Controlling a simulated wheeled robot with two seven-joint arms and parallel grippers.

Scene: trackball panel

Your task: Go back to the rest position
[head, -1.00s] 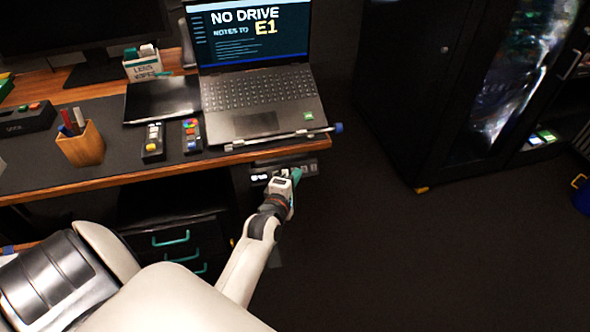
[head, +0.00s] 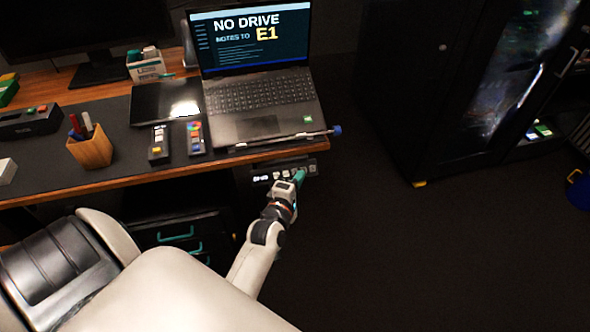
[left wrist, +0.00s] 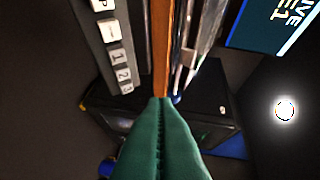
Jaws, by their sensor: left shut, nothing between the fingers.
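My left gripper (head: 300,177) is in front of the dark control panel (head: 262,178) under the desk's front edge. Its green fingers are shut with nothing between them. The wrist and fingers cover part of the panel's row of pale buttons. In the left wrist view, the shut fingers (left wrist: 160,104) point along the desk edge. The panel's buttons (left wrist: 119,66), marked 1, 2 and 3, show to their left, apart from the fingertips. I cannot tell in the head view whether the fingertips touch the panel. My right gripper is not in view.
The wooden desk edge (head: 225,161) runs just above my left gripper. A laptop (head: 262,105), a pen cup (head: 90,150) and small remotes stand on the desk. A dark cabinet (head: 400,100) stands at right. The floor between them is clear.

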